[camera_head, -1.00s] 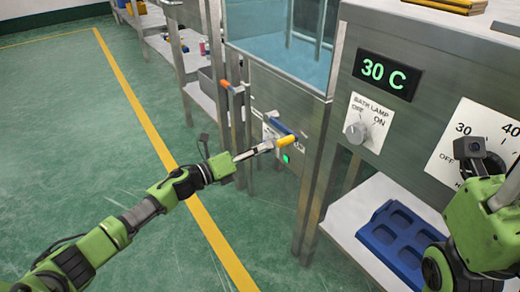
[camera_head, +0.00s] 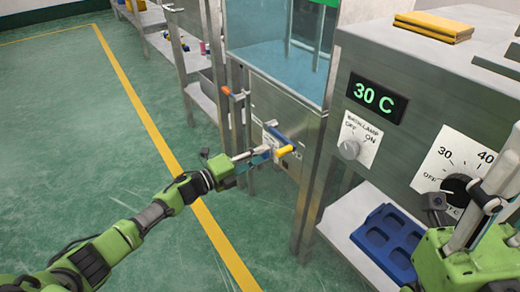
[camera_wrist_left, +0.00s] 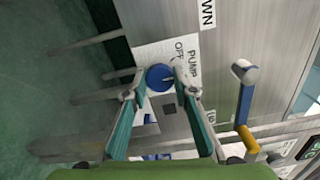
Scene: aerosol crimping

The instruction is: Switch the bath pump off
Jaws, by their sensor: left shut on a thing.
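The pump switch is a round blue knob (camera_wrist_left: 160,77) on a white plate (camera_wrist_left: 150,52) marked PUMP and OFF in the left wrist view. My left gripper (camera_wrist_left: 158,88) has its fingertips on either side of the knob and is shut on it. In the head view my left gripper (camera_head: 258,156) reaches the front panel below the glass tank, and the knob is largely hidden there. My right gripper (camera_head: 490,192) is at the right edge, by the temperature dial; its jaw opening is unclear.
A blue lever (camera_wrist_left: 246,103) with a yellow end stands close to the right of my left fingers in the wrist view. A blue tray (camera_head: 388,238) lies on the shelf below.

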